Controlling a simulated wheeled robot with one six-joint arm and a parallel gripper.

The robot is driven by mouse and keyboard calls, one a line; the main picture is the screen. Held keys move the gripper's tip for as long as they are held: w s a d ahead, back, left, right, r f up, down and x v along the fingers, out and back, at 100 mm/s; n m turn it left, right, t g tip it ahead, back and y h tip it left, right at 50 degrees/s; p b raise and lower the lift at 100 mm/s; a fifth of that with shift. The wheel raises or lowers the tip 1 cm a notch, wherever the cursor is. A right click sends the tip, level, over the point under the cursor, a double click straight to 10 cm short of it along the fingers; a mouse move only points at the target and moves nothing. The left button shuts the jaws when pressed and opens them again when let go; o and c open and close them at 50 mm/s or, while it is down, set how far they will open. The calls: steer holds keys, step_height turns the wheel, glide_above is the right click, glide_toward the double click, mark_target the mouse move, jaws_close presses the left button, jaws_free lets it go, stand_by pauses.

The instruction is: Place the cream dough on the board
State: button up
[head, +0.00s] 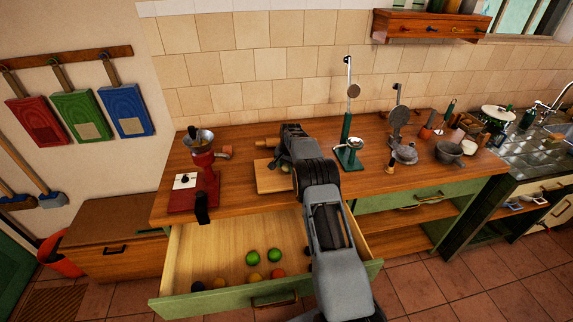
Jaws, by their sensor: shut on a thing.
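The wooden board (268,184) lies on the counter behind the open drawer, partly covered by my arm at its right. My gripper (284,165) is over the right part of the board, seen from behind. It is shut on a small pale lump (286,169), which fits the cream dough. Most of the lump is hidden by the gripper, and I cannot tell whether it touches the board.
The open drawer (215,250) holds several coloured balls, two of them green. A red grinder (203,170) stands left of the board, a green stand (348,150) to its right. A wooden roller-like piece (266,143) lies behind the board.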

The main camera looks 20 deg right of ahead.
steer(key=o, duration=0.4)
steer(key=shift+f, duration=0.15)
steer(key=o, duration=0.5)
